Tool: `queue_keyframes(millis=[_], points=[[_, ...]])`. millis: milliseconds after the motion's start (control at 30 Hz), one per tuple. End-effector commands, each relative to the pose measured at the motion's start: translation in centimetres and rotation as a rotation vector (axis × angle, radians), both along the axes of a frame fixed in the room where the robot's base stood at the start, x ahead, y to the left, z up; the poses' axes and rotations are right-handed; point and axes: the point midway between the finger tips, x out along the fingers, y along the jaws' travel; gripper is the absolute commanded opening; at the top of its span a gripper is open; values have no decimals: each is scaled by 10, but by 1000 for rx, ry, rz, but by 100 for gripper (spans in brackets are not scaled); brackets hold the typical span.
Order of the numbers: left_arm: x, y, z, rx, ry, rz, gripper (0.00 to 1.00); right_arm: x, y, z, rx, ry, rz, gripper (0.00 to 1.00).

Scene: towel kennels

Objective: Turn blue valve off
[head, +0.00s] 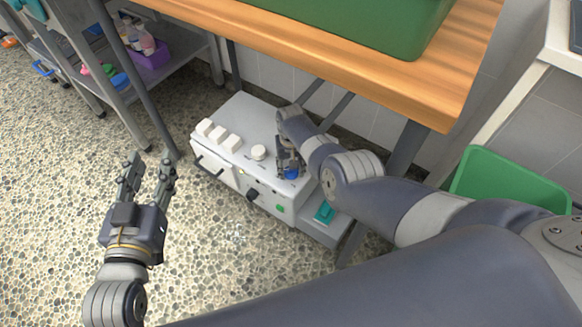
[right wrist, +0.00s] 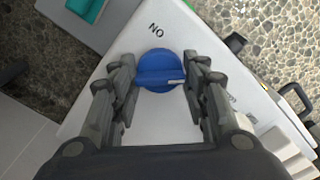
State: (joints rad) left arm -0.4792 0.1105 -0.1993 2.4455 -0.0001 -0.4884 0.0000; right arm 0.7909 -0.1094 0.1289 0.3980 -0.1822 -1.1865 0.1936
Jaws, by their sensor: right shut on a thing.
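The blue valve (head: 291,174) is a round knob on top of a white machine (head: 262,128) under the wooden table. In the right wrist view the blue valve (right wrist: 158,62) has a raised grip bar across it, with a pale mark at the bar's right end. The printed word ON appears upside down above the knob there. My right gripper (head: 289,163) points down at the valve, its fingers shut on the knob from both sides. My left gripper (head: 149,160) is open and empty over the floor, left of the machine.
The machine also has white blocks (head: 219,135), a white knob (head: 258,152), a black knob (head: 253,194), a green button (head: 280,208) and a teal switch (head: 325,212). A wooden table (head: 330,62) overhangs it. A green bin (head: 505,180) stands right.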

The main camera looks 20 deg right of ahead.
Motion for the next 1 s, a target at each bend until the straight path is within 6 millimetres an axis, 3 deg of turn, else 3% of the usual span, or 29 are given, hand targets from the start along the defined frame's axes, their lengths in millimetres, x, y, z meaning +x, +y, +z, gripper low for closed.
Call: queue_keyframes(millis=[167,200,267,733,1000], points=[[0,0,0,0,1,1,40,0,0,-1,0,1,-3,18],[0,0,0,0,1,1,40,0,0,-1,0,1,-3,49],[0,0,0,0,1,1,40,0,0,0,0,1,-2,62],[0,0,-1,3,3,-1,40,0,0,2,0,1,0,62],[0,0,-1,1,1,0,40,1,0,20,0,-2,0,62]])
